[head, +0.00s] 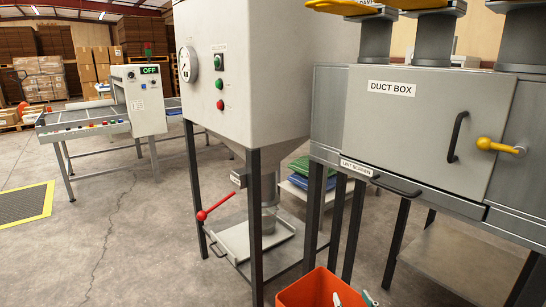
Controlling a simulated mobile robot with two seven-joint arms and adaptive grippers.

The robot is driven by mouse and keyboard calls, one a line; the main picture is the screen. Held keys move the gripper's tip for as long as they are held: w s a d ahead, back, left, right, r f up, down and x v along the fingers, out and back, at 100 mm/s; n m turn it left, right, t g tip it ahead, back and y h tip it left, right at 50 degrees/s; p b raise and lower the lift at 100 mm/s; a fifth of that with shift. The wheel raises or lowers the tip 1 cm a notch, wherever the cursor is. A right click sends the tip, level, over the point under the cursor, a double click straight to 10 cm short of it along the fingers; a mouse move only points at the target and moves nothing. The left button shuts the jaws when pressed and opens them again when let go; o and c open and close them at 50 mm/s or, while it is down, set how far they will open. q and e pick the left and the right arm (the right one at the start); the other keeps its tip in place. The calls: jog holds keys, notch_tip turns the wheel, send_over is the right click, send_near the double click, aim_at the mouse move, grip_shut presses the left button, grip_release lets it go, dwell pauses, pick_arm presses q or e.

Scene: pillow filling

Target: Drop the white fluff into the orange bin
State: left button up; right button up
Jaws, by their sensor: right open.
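The orange bin (300,290) stands on the floor at the bottom edge of the head view, and its lower part is cut off. The two fingertips of my right gripper (353,299) show at the bottom edge, in front of or over the bin's right part. They are apart, and I see nothing between them. The rest of that gripper is out of frame. I cannot make out any white fluff. My left gripper is not in view.
A grey duct box (420,125) with a black handle, a yellow latch and a lint screen drawer (396,186) is at right. A hopper machine (255,75) with a red lever (216,207) stands in the middle, a tray (240,243) below it.

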jog(key=a+v, duration=0.1)
jog(key=v, duration=1)
jog(key=shift+s+d+r, duration=0.15)
jog(key=shift+s+d, duration=0.1)
jog(key=shift+d, duration=0.3)
